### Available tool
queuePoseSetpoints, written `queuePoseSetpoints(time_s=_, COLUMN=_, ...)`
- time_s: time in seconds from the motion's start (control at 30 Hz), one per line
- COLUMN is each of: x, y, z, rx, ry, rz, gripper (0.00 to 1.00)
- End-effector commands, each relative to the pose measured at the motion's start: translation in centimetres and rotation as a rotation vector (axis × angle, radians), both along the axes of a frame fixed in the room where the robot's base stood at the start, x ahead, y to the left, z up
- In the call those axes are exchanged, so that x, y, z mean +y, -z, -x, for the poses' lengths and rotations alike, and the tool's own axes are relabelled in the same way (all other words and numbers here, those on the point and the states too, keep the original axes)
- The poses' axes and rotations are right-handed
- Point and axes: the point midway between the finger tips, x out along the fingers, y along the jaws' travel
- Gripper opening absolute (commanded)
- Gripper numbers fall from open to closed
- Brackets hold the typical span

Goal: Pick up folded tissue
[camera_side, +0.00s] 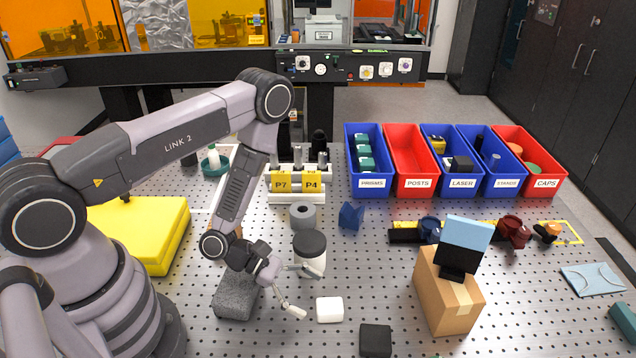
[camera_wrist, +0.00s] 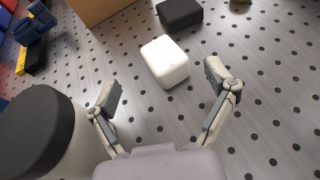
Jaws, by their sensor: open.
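A small white block with rounded edges (camera_side: 329,309), which looks like the folded tissue, lies on the perforated metal table. In the wrist view the white block (camera_wrist: 165,62) is just beyond my fingertips, roughly centred between them. My gripper (camera_side: 307,291) is low over the table, just left of the block in the side view. In the wrist view my gripper (camera_wrist: 164,86) is open, with its fingers spread and nothing between them. No contact with the block shows.
A white jar with a black lid (camera_side: 309,246) stands close beside my gripper. A black block (camera_side: 375,340) lies right of the white one. A cardboard box (camera_side: 447,297) stands farther right. A grey rough block (camera_side: 235,298) sits left. A flat light-blue folded sheet (camera_side: 592,280) lies far right.

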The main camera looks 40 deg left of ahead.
Motion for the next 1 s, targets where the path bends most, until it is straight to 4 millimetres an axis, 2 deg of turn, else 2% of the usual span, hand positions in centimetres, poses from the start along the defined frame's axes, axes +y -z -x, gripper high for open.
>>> queuePoseSetpoints(time_s=0.13, x=-2.2, y=0.6, z=-0.7, rx=-0.003, ry=0.009, rz=0.0, gripper=0.84)
queuePoseSetpoints(time_s=0.3, x=-3.8, y=1.4, z=-1.6, rx=-0.003, ry=0.004, rz=0.0, gripper=0.84)
queuePoseSetpoints(time_s=0.57, x=-4.0, y=1.5, z=-1.8, rx=0.0, ry=0.001, rz=0.0, gripper=0.84)
queuePoseSetpoints(time_s=1.0, x=-4.0, y=1.5, z=-1.8, rx=0.0, ry=0.001, rz=0.0, gripper=0.28)
